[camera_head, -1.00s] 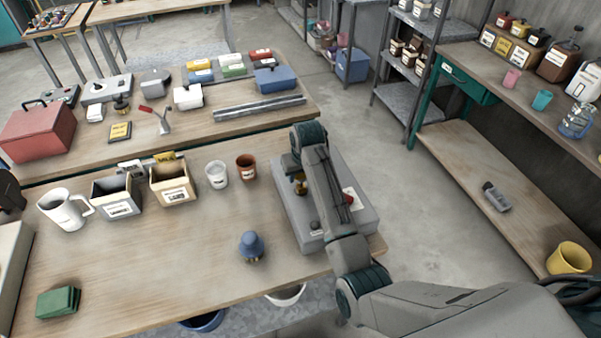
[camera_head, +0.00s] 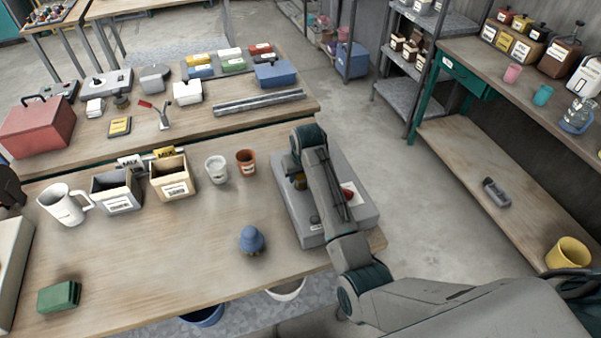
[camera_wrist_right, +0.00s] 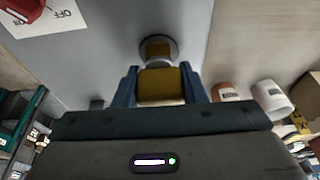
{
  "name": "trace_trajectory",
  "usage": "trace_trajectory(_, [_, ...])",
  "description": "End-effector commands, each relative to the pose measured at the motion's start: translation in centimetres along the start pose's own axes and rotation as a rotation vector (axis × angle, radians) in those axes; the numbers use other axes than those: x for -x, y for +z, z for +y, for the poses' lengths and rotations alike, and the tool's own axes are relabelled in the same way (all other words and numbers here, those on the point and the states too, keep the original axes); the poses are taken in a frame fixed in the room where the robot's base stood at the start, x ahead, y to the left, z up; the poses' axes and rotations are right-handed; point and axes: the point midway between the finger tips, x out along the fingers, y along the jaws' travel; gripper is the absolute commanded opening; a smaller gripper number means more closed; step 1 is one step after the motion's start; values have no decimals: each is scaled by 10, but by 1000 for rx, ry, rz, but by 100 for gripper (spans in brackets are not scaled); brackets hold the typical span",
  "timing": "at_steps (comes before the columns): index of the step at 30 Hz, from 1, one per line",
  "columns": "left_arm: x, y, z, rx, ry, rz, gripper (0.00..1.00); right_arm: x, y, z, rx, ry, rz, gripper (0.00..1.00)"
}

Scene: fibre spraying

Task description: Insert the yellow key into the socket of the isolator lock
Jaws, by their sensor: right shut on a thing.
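The isolator lock is a grey box (camera_head: 365,212) at the right end of the near table. It has a round grey socket ring (camera_wrist_right: 173,47) on its face in the right wrist view. My right gripper (camera_wrist_right: 160,90) is shut on the yellow key (camera_wrist_right: 160,86), which also shows in the head view (camera_head: 299,182). The key is lined up with the ring, and a yellow part shows within the ring. How deep it sits I cannot tell. My right arm hides part of the box. My left gripper is not in view.
A red part (camera_wrist_right: 20,8) and a white "OFF" label (camera_wrist_right: 55,18) are on the box beside the socket. A brown cup (camera_head: 246,162) and white cup (camera_head: 216,170) stand left of the box. A blue knobbed object (camera_head: 251,240) stands nearer, with bare tabletop around it.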

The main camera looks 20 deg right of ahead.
Motion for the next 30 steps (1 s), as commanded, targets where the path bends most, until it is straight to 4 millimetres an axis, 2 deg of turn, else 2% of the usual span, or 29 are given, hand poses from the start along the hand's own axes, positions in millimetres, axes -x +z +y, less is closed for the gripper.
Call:
trace_trajectory(1, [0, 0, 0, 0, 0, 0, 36, 0, 0, 0, 0, 0, 0, 44])
trace_trajectory(4, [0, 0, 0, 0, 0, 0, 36, 0, 0, 0, 0, 0, 0, 63])
trace_trajectory(13, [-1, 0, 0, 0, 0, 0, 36, 1, 0, 0, 0, 0, 1, 63])
trace_trajectory(16, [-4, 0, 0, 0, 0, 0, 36, 7, -1, 0, 0, 0, 4, 63])
trace_trajectory(20, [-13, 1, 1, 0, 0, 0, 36, 26, 0, 0, -1, 0, 7, 63])
trace_trajectory(30, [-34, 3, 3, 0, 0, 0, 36, 91, 0, 0, 0, -1, 4, 63])
